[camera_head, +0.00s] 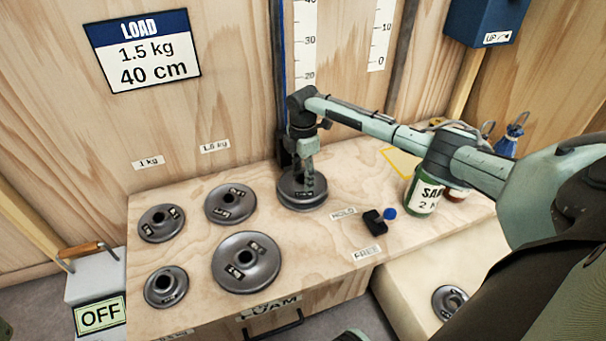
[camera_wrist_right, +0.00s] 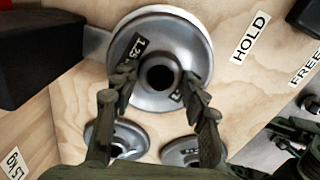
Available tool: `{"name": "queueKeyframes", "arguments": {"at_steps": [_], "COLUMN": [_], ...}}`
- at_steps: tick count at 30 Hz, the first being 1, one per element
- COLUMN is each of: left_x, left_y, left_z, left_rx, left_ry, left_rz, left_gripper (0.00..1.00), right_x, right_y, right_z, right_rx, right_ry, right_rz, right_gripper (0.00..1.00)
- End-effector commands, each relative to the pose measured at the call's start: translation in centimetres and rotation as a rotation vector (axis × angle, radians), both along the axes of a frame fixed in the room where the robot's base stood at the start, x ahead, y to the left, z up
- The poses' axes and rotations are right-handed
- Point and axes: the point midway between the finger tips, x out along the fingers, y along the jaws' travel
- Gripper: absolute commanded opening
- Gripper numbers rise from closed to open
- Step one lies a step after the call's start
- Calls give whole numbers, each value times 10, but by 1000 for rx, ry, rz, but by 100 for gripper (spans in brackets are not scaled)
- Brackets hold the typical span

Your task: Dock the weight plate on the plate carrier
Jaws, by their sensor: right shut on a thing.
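My right gripper (camera_head: 309,190) points down at a dark grey round weight plate (camera_head: 290,197) at the foot of the vertical rail. In the right wrist view, the fingers (camera_wrist_right: 160,92) are shut on this plate (camera_wrist_right: 150,45), one on each side of its centre hole. A pale rim (camera_wrist_right: 148,10) shows behind the plate's edge. The plate carrier (camera_head: 284,150) seems to be the dark block on the rail, just behind the plate. A dark block with a grey arm (camera_wrist_right: 97,42) reaches the plate's left side. Whether the plate is seated is hidden. My left gripper is not in view.
Several other plates, such as the large one (camera_head: 246,262), lie on the wooden bench at left. A small black lever with a blue knob (camera_head: 389,213) stands by the HOLD and FREE labels. A green sand container (camera_head: 422,195) stands under my right arm.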

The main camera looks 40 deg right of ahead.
Motion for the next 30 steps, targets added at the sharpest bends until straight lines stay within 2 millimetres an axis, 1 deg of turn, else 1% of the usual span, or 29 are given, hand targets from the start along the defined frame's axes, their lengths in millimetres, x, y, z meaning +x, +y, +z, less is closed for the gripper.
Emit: {"name": "queueKeyframes", "arguments": {"at_steps": [1,8,30], "left_x": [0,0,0], "left_y": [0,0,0], "left_z": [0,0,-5], "left_rx": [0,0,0], "left_ry": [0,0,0], "left_rz": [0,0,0], "left_gripper": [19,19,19], "right_x": [2,2,2], "right_y": [0,0,0], "right_z": [3,3,-9], "right_rx": [1,1,1], "right_ry": [-6,-6,-6], "right_rz": [0,0,-1], "right_gripper": [0,0,0]}}
